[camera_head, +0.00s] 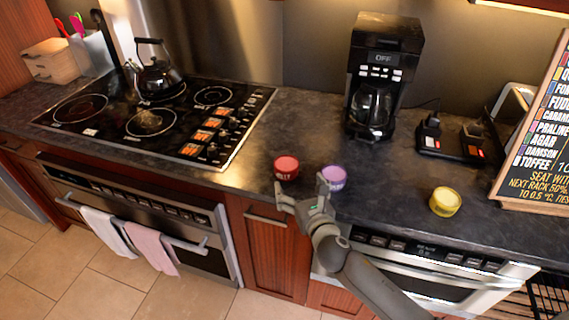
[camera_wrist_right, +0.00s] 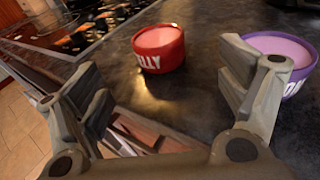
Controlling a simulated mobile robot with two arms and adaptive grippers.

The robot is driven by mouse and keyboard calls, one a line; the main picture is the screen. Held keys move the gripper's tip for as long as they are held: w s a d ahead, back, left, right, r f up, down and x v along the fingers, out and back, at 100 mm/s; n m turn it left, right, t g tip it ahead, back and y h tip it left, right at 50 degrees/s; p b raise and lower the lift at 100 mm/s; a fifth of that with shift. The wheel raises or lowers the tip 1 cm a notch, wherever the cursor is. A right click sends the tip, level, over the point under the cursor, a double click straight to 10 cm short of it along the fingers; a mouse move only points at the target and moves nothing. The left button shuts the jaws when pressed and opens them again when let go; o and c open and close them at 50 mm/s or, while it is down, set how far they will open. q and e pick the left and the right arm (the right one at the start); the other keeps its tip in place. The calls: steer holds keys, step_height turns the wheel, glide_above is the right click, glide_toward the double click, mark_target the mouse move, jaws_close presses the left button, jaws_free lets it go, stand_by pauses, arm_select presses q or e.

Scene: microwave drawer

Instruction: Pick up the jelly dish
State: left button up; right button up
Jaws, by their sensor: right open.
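The jelly dish is a small red round tub (camera_head: 287,167) on the dark counter, near its front edge. In the right wrist view the red tub (camera_wrist_right: 159,49) shows white lettering ending in "LLY". My right gripper (camera_head: 300,194) is open and empty, just in front of the red tub. In the wrist view its fingers (camera_wrist_right: 165,90) are spread, with the red tub ahead between them and apart from them. A purple tub (camera_head: 333,178) stands right of the red one, close to the right finger; it also shows in the wrist view (camera_wrist_right: 290,57). My left gripper is not in view.
A yellow tub (camera_head: 445,201) stands farther right on the counter (camera_head: 300,130). A cooktop (camera_head: 150,115) with a kettle (camera_head: 160,80) lies left. A coffee maker (camera_head: 380,75) stands behind, and a menu board (camera_head: 540,130) is at right. The counter behind the red tub is clear.

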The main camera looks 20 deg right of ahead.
mark_target(289, 169)
steer(key=w, duration=0.3)
steer(key=shift+w+f, duration=0.15)
steer(key=shift+w, duration=0.2)
steer(key=shift+w+p, duration=0.3)
steer(key=shift+w, duration=0.25)
steer(key=w, duration=0.3)
steer(key=shift+a+f, duration=0.1)
steer(key=shift+f, duration=0.2)
steer(key=shift+w+f, duration=0.1)
steer(key=shift+w, duration=0.4)
steer(key=shift+c, duration=1)
steer(key=c, duration=0.9)
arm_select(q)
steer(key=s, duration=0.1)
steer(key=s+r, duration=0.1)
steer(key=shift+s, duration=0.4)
arm_select(e)
steer(key=shift+c, duration=0.9)
